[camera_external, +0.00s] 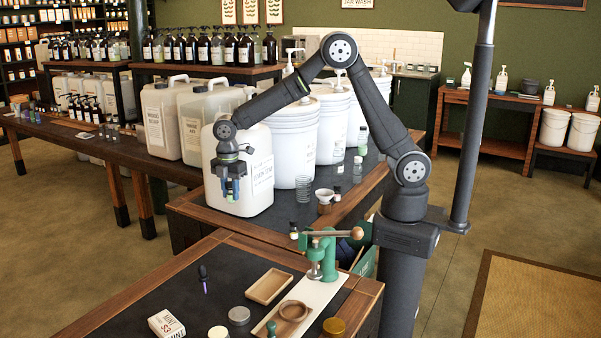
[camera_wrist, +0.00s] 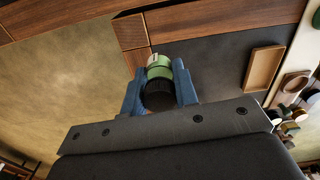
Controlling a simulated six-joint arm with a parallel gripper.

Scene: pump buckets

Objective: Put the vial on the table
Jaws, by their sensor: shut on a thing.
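My gripper (camera_external: 231,186) is shut on a small vial with a black cap and a green and pale body; in the wrist view the vial (camera_wrist: 158,72) sits between the blue fingers (camera_wrist: 160,92). In the external view only a little of the vial shows at the fingertips, in front of a white jug. The vial is in the air. The near table (camera_external: 160,318) has a dark top with wooden edges; its corner shows beyond the vial in the wrist view (camera_wrist: 205,60).
On the near table are a wooden tray (camera_external: 268,287), a green press (camera_external: 320,255), a purple-handled tool (camera_external: 203,277), tins and a small box (camera_external: 166,324). Its left part has bare room. White jugs (camera_external: 262,170) and buckets (camera_external: 291,140) stand close behind my gripper.

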